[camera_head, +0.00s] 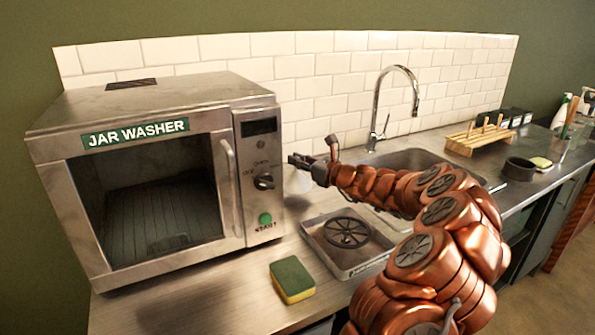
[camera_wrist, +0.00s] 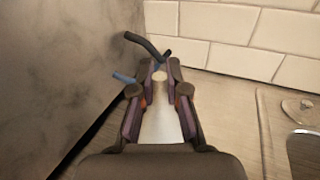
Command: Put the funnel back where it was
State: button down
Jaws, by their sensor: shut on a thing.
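The funnel (camera_wrist: 160,126) shows in the wrist view as a pale, tapering piece between the two fingers of my gripper (camera_wrist: 160,98). My gripper is shut on it. In the head view my gripper (camera_head: 303,162) is just right of the jar washer's front right corner, above the counter and in front of the tiled wall. A pale shape, likely the funnel, shows faintly beside the fingers there. The gripper hides part of the funnel, and I cannot tell whether it touches the counter.
The jar washer (camera_head: 240,120) stands close on the left. A metal tray with a round dark grate (camera_head: 347,232), a sponge (camera_head: 292,279) and the sink (camera_head: 415,160) with its tall faucet (camera_head: 378,120) are nearby. A wooden rack (camera_head: 480,138) stands farther right. Bare counter lies left of the sponge.

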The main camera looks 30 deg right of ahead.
aim_at(299, 170)
jog(key=shift+f, duration=1.55)
jog(key=shift+f, duration=0.15)
jog(key=c, duration=1.2)
grip_release()
jog(key=shift+s+d, duration=0.15)
jog(key=shift+s, duration=0.05)
jog(key=b+v, duration=0.1)
jog(key=v, duration=1)
jog(key=shift+s, duration=0.3)
